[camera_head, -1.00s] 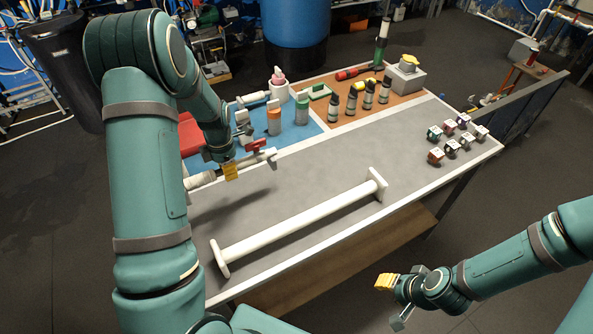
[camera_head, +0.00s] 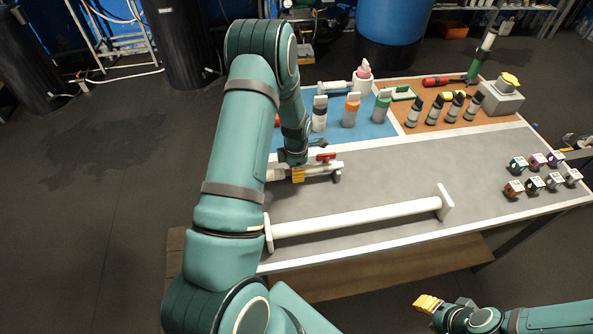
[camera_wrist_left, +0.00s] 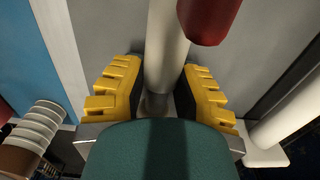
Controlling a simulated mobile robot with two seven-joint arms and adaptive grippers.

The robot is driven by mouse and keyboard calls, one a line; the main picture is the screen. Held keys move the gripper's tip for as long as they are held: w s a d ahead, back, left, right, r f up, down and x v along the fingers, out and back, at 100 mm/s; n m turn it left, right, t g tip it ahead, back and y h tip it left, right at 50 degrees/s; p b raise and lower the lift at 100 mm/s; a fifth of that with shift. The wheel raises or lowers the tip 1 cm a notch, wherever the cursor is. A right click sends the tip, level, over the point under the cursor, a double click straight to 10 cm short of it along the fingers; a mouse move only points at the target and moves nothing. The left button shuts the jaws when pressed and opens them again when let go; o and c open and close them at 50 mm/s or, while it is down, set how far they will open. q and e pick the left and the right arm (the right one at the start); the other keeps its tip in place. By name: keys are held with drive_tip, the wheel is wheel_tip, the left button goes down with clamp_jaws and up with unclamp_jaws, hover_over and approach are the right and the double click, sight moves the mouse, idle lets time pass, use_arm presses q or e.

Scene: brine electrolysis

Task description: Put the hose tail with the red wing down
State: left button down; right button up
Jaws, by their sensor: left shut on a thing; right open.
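The hose tail (camera_head: 322,168) is a pale tube with a red wing (camera_head: 326,157) on top. It lies roughly level over the grey part of the table, close to the blue mat. My left gripper (camera_head: 298,175) is shut around its pale body. In the left wrist view the yellow fingers (camera_wrist_left: 160,95) stand on both sides of the pale tube (camera_wrist_left: 167,45), and the red wing (camera_wrist_left: 208,18) shows at the top. I cannot tell whether the tube touches the table. My right gripper (camera_head: 427,304) is open and empty, off the table's front at the lower right.
A long white pipe with end flanges (camera_head: 355,218) lies along the table's front. Several bottles (camera_head: 351,110) stand on the blue mat (camera_head: 378,131) and orange mat (camera_head: 404,133). Several small labelled jars (camera_head: 535,184) sit at the right. Grey tabletop (camera_head: 400,170) between is clear.

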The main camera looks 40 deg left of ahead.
use_arm(q)
drive_tip(key=shift+f, duration=0.1)
drive_tip(key=c, duration=0.8)
unclamp_jaws()
drive_tip(key=shift+r, duration=0.25)
wheel_tip(320, 180, up, 12)
drive_tip(key=shift+p, duration=0.35)
drive_tip(key=shift+d+f, duration=0.1)
